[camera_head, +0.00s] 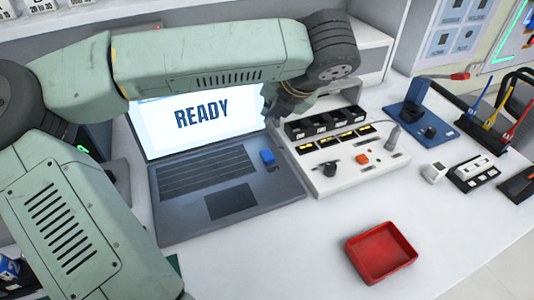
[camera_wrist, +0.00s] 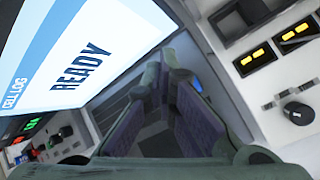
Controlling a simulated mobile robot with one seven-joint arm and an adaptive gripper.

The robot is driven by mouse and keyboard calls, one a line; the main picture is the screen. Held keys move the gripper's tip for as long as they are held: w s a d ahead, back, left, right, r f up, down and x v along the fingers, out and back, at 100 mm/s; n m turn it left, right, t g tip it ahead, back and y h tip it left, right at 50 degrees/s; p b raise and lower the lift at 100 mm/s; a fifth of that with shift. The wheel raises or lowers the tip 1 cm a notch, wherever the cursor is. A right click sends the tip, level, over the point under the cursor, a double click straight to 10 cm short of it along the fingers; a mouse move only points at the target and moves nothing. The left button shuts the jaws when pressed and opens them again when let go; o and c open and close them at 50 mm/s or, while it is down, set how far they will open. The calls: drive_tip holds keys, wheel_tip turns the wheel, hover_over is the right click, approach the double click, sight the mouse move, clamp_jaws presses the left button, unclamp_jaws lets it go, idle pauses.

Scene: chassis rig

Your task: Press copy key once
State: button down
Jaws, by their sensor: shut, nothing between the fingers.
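A laptop (camera_head: 230,190) stands open on the white bench, its screen (camera_head: 200,115) reading READY. A blue key (camera_head: 267,157) sits at the right side of its keyboard deck; I cannot read any label on it. In the wrist view a small blue patch (camera_wrist: 197,85), likely that key, shows partly behind my gripper (camera_wrist: 175,68). My gripper is shut and empty. In the head view my gripper (camera_head: 280,108) is partly hidden by my arm, near the screen's right edge and above and behind the blue key, apart from it.
A white control panel (camera_head: 345,175) with a black knob, an orange button and yellow-lit displays stands close to the laptop's right. A red tray (camera_head: 381,252) lies in front. A blue stand (camera_head: 420,125) and tool racks are farther right. The bench front is mostly clear.

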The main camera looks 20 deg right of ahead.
drive_tip(key=b, duration=0.3)
hover_over(270, 153)
wheel_tip(270, 153, down, 7)
drive_tip(key=shift+f, duration=0.1)
drive_tip(key=shift+f+b, duration=0.55)
drive_tip(key=shift+b, duration=0.05)
drive_tip(key=shift+f+b, duration=0.85)
drive_tip(key=shift+b, duration=0.9)
idle(1.2)
drive_tip(key=shift+r, duration=0.1)
idle(0.3)
drive_tip(key=shift+r, duration=0.8)
drive_tip(key=shift+r+p, duration=0.9)
drive_tip(key=shift+r, duration=1.6)
